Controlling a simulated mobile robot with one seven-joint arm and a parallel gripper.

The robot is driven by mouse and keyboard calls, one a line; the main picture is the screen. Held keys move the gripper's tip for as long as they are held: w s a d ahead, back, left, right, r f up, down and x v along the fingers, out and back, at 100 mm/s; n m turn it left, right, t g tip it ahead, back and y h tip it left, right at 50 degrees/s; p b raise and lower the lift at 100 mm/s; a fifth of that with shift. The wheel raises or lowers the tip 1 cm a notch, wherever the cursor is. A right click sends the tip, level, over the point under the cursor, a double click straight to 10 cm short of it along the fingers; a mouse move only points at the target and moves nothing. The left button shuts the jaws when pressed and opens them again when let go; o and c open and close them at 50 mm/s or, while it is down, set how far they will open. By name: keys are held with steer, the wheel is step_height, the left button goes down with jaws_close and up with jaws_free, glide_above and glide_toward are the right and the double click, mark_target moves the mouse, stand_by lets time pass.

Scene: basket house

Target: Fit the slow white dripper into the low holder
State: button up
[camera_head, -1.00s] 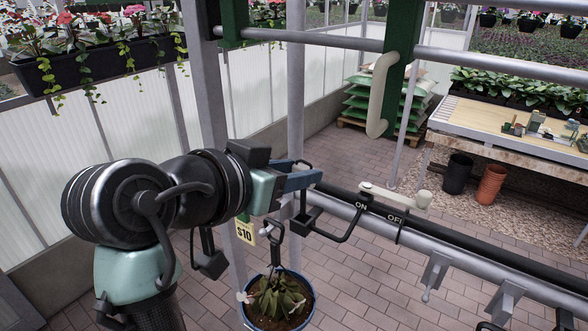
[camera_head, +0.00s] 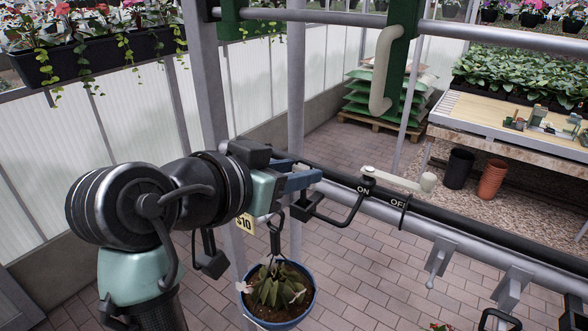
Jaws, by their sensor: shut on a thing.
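My gripper (camera_head: 308,176), with blue-grey fingers, is beside the upright pole and just above the black rail's hanging hooks. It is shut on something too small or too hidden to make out. I cannot pick out the white dripper or the low holder for certain. A blue pot with a leafy plant (camera_head: 270,289) hangs below the gripper by a black hook (camera_head: 275,235). A small pale thing (camera_head: 298,293) sits at its right rim; I cannot tell what it is.
A black rail (camera_head: 450,222) runs to the lower right, with ON and OFF labels and a beige lever (camera_head: 395,180). Empty brackets (camera_head: 440,262) stick out from the grey bar below it. A bench (camera_head: 480,118) with small items stands at the right.

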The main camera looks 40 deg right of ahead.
step_height(320, 180, down, 3)
steer(key=shift+r+b, duration=0.1)
steer(key=shift+b, duration=0.95)
steer(key=o, duration=1.1)
steer(key=shift+c, duration=0.2)
steer(key=shift+a, duration=0.1)
steer(key=b+v, duration=0.3)
steer(key=v, duration=0.9)
steer(key=shift+s+a+r+b, duration=0.15)
steer(key=shift+s+a+b, duration=0.05)
steer(key=shift+a+b, duration=0.1)
